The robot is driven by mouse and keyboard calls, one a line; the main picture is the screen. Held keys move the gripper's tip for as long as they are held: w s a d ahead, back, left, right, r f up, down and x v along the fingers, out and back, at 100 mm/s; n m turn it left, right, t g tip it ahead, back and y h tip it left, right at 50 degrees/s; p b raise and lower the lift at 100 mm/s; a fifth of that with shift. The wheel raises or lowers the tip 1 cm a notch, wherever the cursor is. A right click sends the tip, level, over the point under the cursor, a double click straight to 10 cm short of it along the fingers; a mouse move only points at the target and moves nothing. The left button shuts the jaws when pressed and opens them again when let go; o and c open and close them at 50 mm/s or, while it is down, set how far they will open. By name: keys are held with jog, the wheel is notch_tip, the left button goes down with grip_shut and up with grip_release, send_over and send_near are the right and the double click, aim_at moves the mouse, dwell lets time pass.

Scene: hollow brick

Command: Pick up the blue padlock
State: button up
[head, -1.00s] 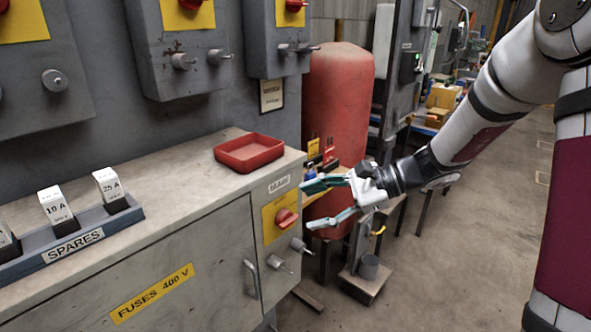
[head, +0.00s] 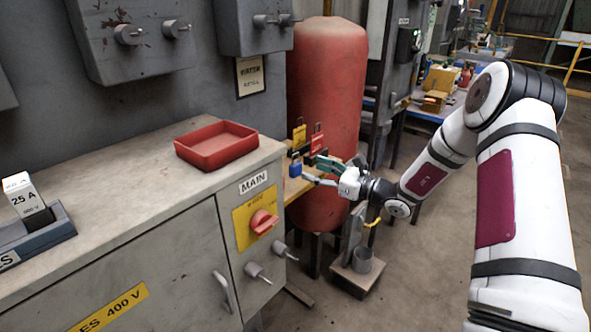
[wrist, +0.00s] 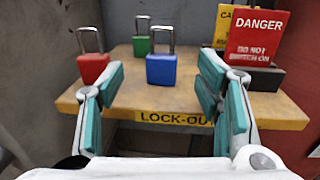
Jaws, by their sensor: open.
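The blue padlock (wrist: 161,70) stands upright on a wooden lock-out shelf (wrist: 190,104) in the wrist view, with its metal shackle up. It also shows small in the head view (head: 296,168), near my fingertips. My gripper (wrist: 158,88) is open, its teal-padded fingers on either side of the padlock's line, with the padlock between and a little beyond them. No contact with it shows. A red padlock (wrist: 93,66) stands to the left, beside my left finger. A green padlock (wrist: 143,46) stands behind the blue one.
A red danger tag (wrist: 252,38) and a yellow tag (wrist: 222,25) stand in a dark holder on the shelf's right. In the head view, a red tray (head: 216,146) sits on the grey cabinet (head: 150,190). A red tank (head: 328,90) stands behind the shelf.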

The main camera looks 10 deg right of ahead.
aim_at(295, 163)
jog(key=x, duration=0.8)
jog(key=shift+f, duration=0.15)
grip_shut()
notch_tip(295, 163, up, 10)
jog(key=shift+r, duration=0.1)
dwell(0.5)
